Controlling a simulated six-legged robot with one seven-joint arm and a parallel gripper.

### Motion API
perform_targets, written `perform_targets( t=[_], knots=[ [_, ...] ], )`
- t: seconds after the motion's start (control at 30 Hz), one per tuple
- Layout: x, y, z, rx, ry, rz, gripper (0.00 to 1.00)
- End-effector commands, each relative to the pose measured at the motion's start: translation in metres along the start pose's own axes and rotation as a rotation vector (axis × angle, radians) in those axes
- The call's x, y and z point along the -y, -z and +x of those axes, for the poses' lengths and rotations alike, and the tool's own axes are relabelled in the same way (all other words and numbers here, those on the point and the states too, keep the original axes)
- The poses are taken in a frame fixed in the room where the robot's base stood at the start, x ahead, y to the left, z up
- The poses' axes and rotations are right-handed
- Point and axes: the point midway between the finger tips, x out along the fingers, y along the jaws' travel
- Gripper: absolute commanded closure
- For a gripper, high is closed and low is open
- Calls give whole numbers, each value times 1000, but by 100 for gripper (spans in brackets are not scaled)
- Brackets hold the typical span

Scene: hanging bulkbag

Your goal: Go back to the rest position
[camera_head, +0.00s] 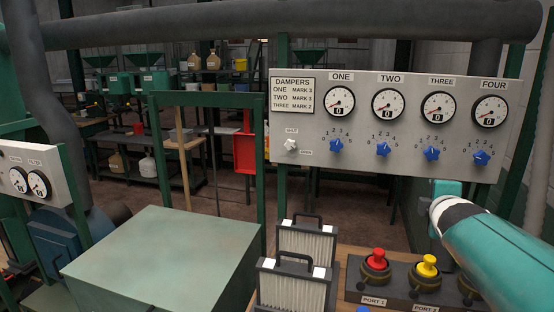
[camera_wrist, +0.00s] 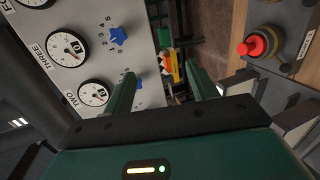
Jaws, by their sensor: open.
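My teal arm reaches in from the right edge in the head view, in front of the lower right of the damper panel (camera_head: 397,100). My gripper's end shows only in part there. In the wrist view my gripper (camera_wrist: 163,80) has its two green fingers apart, with nothing between them. The panel shows beside the left finger, with blue knobs (camera_wrist: 118,36) and dials TWO and THREE. I cannot tell whether any finger touches the panel. In the head view the blue knobs (camera_head: 383,149) sit in a row under gauges labelled ONE to FOUR, beside a DAMPERS placard (camera_head: 292,95).
A pale green cabinet (camera_head: 165,262) is at lower left. A grey pipe (camera_head: 200,27) crosses the top.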

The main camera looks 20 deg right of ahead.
Motion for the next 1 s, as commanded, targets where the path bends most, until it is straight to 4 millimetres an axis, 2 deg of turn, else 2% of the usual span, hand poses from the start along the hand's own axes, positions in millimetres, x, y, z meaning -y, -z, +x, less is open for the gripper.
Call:
perform_targets(
  t=[0.03,0.2,0.27,0.4,0.5,0.63,0.73,1.0],
  knots=[
    [14,30,-17,-31,62,142,42],
    [74,110,-80,-57,334,573,42],
    [97,133,-105,-46,436,693,42],
    [149,177,-171,20,672,919,42],
    [181,195,-212,94,810,1025,42],
    [206,205,-246,171,915,1095,42],
    [213,207,-254,198,943,1113,42],
    [213,207,-254,200,943,1116,42]
  ],
)
